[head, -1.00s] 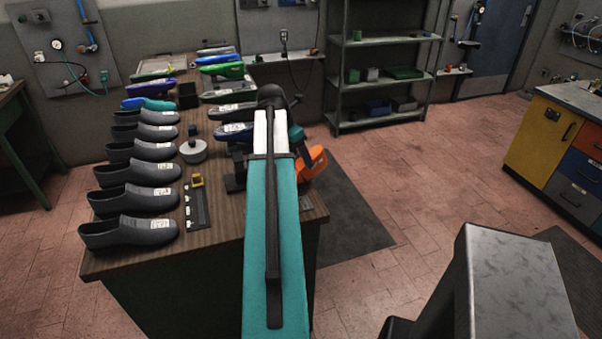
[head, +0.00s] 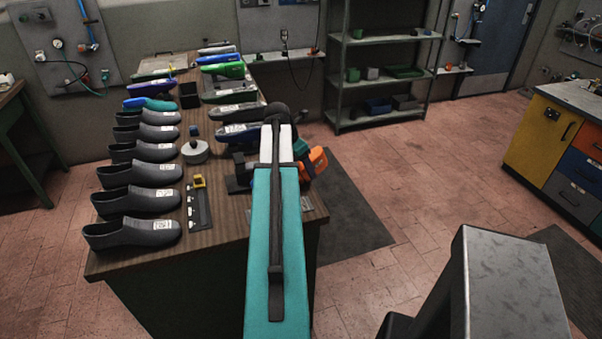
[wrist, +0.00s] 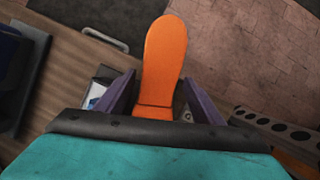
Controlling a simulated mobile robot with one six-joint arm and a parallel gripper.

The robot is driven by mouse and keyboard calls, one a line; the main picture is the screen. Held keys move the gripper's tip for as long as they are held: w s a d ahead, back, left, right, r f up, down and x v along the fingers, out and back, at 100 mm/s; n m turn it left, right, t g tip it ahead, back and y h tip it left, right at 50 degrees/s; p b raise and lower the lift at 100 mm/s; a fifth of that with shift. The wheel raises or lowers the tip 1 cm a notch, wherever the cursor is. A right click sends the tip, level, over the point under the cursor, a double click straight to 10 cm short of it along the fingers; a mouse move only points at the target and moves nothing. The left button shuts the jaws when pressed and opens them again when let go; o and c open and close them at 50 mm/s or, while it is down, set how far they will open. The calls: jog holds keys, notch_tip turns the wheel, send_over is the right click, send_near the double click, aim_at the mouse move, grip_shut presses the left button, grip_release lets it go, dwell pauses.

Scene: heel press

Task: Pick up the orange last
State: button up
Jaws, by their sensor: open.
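The orange last (wrist: 165,50) stands out in the middle of the wrist view, its long rounded end pointing away from the palm. My gripper (wrist: 158,80) is open, with one purple finger on each side of the last's lower part. Gaps show between the fingers and the last. In the head view an orange shape (head: 318,160) shows right of my teal arm at the bench's right edge. My arm covers most of that spot, and my fingers cannot be made out there.
Grey shoes (head: 135,232) stand in a row along the bench's left side. A round grey pot (head: 196,152) and a dark strip with a yellow piece (head: 198,205) lie mid-bench. Other lasts, including a green one (head: 225,70), lie farther back. A dark mat (head: 350,225) lies on the floor at right.

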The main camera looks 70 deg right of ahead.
jog(key=shift+c, duration=0.5)
grip_shut()
jog(key=shift+r, duration=0.15)
jog(key=shift+r+b, duration=1.35)
jog(key=shift+r, duration=3.5)
jog(key=shift+r, duration=0.1)
